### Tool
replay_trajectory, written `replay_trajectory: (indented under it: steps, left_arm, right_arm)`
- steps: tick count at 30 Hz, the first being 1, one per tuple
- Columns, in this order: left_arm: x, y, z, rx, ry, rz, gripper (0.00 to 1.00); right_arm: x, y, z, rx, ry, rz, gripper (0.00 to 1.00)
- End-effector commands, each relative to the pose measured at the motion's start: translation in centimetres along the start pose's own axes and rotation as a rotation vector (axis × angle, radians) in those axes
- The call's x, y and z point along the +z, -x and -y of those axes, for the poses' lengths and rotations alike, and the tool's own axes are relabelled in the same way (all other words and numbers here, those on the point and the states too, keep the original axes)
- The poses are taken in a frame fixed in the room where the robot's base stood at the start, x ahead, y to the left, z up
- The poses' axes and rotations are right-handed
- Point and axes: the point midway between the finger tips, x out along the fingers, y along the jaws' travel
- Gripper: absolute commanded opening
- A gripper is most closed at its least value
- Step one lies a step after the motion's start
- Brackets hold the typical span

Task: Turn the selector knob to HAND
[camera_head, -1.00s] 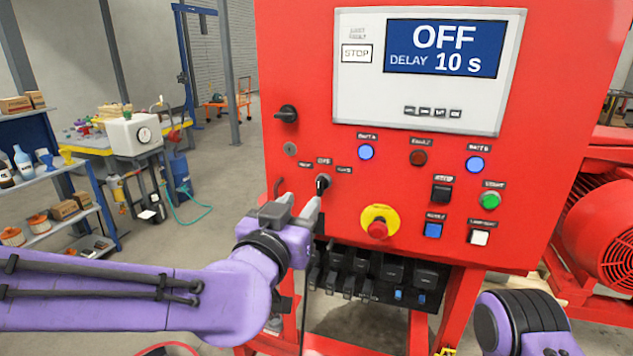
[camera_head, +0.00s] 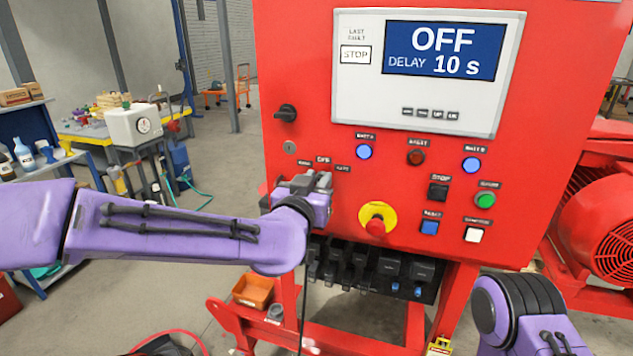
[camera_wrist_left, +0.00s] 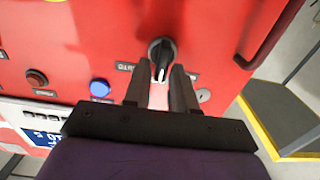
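The selector knob (camera_wrist_left: 161,54) is black with a white pointer mark and sits on the red panel (camera_head: 330,235). In the left wrist view, which is upside down to the panel, its pointer lies toward my gripper, on the OFF side. The display (camera_head: 440,50) reads OFF, DELAY 10 s. In the head view the knob is hidden behind my left gripper (camera_head: 308,182). In the wrist view my left gripper (camera_wrist_left: 162,72) is open, its fingertips at either side of the knob; contact cannot be told. My right gripper is out of view; only a right arm part shows.
A yellow-ringed red stop button (camera_head: 377,224) is just right of my left gripper. Another black rotary handle (camera_head: 286,114) is above. Lamps and push buttons (camera_head: 484,200) fill the panel's right side. A bar handle (camera_wrist_left: 272,36) stands out near the panel's edge.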

Motion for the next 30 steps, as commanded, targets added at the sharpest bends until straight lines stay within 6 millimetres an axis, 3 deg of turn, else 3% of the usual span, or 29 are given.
replay_trajectory:
  steps: [11, 30]
  left_arm:
    - [0.1, 0.0, 0.2, -0.001, 0.073, 0.0, 0.0]
    - [0.5, 0.0, 0.9, -0.002, 0.602, 0.0, 0.0]
  right_arm:
    - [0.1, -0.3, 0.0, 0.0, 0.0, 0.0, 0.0]
    - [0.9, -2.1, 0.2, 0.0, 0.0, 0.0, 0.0]
